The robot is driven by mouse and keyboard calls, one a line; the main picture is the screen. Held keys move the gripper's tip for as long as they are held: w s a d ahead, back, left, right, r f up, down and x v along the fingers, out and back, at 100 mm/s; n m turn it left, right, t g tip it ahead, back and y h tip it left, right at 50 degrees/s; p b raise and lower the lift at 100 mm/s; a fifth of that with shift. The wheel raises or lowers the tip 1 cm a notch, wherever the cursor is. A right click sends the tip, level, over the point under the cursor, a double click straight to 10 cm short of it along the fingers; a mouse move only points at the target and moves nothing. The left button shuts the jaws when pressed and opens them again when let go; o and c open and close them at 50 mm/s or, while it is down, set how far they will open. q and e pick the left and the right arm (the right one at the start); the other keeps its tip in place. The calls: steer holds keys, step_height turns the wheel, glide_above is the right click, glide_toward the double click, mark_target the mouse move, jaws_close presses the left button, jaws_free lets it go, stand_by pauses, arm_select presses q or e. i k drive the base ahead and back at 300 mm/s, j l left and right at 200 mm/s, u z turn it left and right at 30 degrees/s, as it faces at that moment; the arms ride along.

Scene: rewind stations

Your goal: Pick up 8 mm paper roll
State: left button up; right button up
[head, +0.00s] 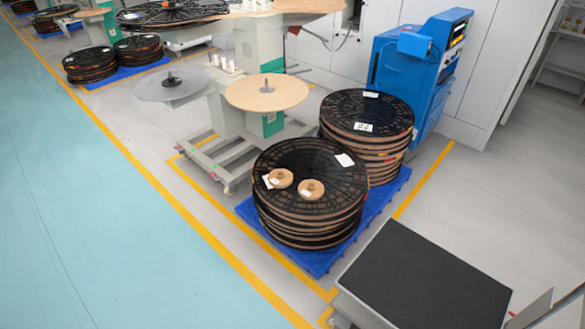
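Two small tan paper rolls lie on top of the front stack of black reels: one at the left (280,178) and one to its right and nearer (311,189). Each has a small knob or core at its centre. I cannot tell from the picture which one is the 8 mm roll. A white label lies partly beside the left roll. The front reel stack (310,225) stands on a blue pallet (320,262). Neither of my grippers is in view.
A second reel stack (368,120) stands behind on the same pallet. A rewind machine with a tan disc (266,92) and a grey disc (172,87) is behind left. A blue cabinet (420,75) is at the back. A black-topped table (425,280) is front right. The turquoise floor at left is clear.

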mark_target(310, 189)
steer(key=i+j+z, duration=0.2)
steer(key=i+j, duration=0.9)
steer(key=j, duration=0.15)
